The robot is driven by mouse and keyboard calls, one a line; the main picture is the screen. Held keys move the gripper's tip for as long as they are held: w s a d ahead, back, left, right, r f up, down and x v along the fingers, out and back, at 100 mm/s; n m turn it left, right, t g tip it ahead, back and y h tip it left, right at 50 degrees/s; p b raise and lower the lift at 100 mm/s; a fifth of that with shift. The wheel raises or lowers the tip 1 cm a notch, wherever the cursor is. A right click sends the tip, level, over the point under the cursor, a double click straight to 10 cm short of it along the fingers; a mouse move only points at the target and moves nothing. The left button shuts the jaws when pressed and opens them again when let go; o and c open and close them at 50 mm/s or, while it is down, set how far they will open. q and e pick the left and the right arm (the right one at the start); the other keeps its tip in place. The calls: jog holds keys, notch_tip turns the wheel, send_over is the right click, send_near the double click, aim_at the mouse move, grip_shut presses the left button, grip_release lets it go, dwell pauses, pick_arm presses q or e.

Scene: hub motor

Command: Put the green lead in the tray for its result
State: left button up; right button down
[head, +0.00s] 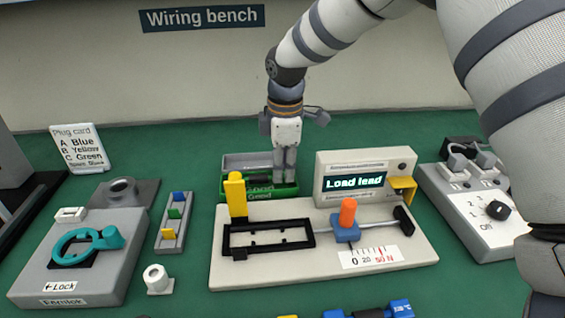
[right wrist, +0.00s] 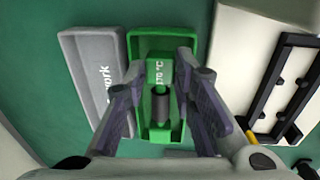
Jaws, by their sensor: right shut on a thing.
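The green lead (right wrist: 159,72) shows in the right wrist view as a green block with white print and a dark cylindrical middle. My right gripper (right wrist: 163,108) is shut on it, with a finger on either side. The lead is over the green tray (right wrist: 173,42), within its outline; I cannot tell whether it touches the floor. In the head view my right gripper (head: 284,170) points down at the green tray (head: 262,192), whose front label reads "Good", and hides part of it. My left gripper is not in view.
A grey tray (right wrist: 92,75) marked "work" at its visible end stands beside the green one. The tester (head: 330,200) in front reads "Load lead"; its yellow post (head: 236,193) rises close to the tray. A switch box (head: 475,215) stands right, a lock fixture (head: 75,255) left.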

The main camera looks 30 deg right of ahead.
jog(key=shift+f, duration=0.75)
jog(key=c, duration=1.2)
grip_release()
jog(key=shift+c, duration=0.2)
notch_tip(320, 180, up, 12)
jog(key=s, duration=0.1)
jog(key=shift+s+a, duration=0.15)
jog(key=shift+a, duration=0.05)
